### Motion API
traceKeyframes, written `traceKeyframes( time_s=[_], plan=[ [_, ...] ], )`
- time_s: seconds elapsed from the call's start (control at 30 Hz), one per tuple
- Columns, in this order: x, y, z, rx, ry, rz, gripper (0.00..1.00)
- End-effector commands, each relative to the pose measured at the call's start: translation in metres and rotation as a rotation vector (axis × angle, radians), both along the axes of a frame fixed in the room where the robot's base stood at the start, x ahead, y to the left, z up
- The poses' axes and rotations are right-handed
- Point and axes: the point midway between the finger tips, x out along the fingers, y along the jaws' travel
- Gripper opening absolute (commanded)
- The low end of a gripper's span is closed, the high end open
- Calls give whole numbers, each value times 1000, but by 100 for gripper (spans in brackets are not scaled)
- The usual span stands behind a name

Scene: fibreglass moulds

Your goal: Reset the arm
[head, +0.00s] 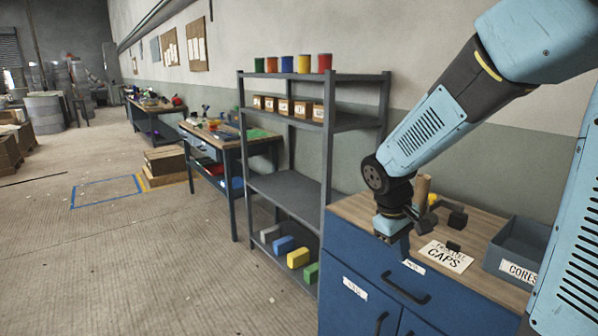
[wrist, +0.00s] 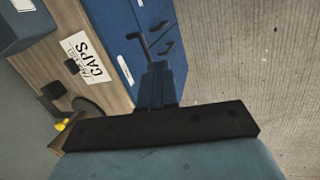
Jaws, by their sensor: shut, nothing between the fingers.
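My gripper (head: 402,246) hangs at the end of my light blue arm, pointing down at the front edge of the wooden top of the blue cabinet (head: 365,285). In the wrist view my gripper (wrist: 157,72) shows as dark fingers close together, with nothing between them, in front of the blue cabinet front (wrist: 130,45). The arm is bent, its forearm slanting down from the upper right in the head view. The fingertips are small in the head view.
A "CAPS" sign (head: 446,256) and small dark blocks lie on the wooden top (head: 355,208). A wooden cylinder (head: 423,188) stands behind my wrist. A grey "CORES" bin (head: 522,250) is at right. A metal shelf (head: 326,180) stands left of the cabinet. Open floor (head: 150,270) lies further left.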

Motion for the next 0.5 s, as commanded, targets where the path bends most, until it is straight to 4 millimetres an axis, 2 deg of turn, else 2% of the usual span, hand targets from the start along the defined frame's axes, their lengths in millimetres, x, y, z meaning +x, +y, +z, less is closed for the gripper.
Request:
traceKeyframes(
  time_s=[0.1,0.5],
  plan=[
    [-15,-5,23,67,-59,-64,0],
    [-72,-13,87,250,-252,-246,0]
  ],
)
